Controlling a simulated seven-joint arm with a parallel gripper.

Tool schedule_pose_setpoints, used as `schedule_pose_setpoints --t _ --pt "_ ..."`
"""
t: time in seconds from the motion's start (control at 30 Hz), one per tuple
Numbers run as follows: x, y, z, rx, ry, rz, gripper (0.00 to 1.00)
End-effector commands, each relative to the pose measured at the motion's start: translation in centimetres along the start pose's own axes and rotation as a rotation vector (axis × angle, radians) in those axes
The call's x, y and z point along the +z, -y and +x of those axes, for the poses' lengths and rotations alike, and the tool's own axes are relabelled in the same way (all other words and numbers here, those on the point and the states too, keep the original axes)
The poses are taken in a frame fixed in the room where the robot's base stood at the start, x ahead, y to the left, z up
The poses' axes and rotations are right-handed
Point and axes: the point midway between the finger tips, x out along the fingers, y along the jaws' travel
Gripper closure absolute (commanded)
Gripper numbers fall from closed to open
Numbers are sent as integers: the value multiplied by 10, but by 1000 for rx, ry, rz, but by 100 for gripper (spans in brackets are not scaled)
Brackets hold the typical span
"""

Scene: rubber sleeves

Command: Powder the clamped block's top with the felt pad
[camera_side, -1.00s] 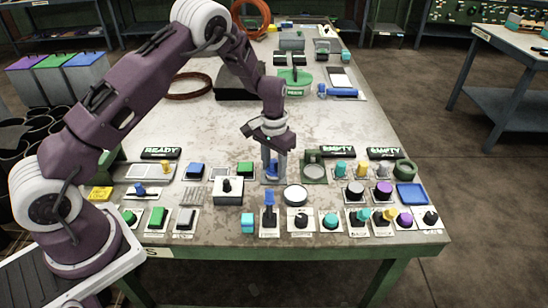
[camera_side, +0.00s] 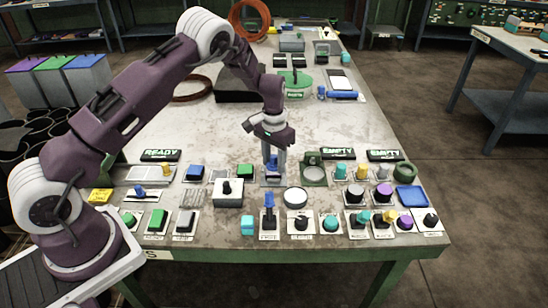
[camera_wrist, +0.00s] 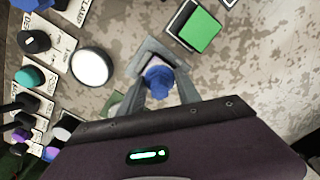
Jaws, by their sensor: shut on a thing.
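My gripper (camera_side: 273,168) points down over the near part of the table, its fingers shut on a blue knob-like piece. In the wrist view the blue piece (camera_wrist: 158,80) sits between the fingertips, over a grey square plate (camera_wrist: 148,47). I cannot tell whether it touches the plate, and its underside is hidden, so I cannot tell whether it is the felt pad. A round white-topped dish (camera_side: 295,196) lies just in front and to the right. A green square fixture (camera_side: 314,173) stands right of the gripper; I cannot clearly make out a clamped block.
A green block (camera_side: 245,170) is close on the left, with a white box with a black knob (camera_side: 228,192) in front of it. Several knobs and labelled cards crowd the near edge. A blue tray (camera_side: 410,196) is far right. The table's middle is mostly bare.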

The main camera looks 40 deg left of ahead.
Motion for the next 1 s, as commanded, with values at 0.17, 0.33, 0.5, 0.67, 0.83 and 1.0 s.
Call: schedule_pose_setpoints --t 0.17,0.33,0.5,0.67,0.83,1.0 --pt "13 -11 0 2 3 0 92" --pt "25 -21 0 1 3 2 92" --pt "25 -22 -24 1 -4 -1 92" --pt "26 -22 -36 0 -2 0 92" --pt "26 -22 -52 1 -1 -1 92" --pt "26 -22 -67 1 -1 0 92"
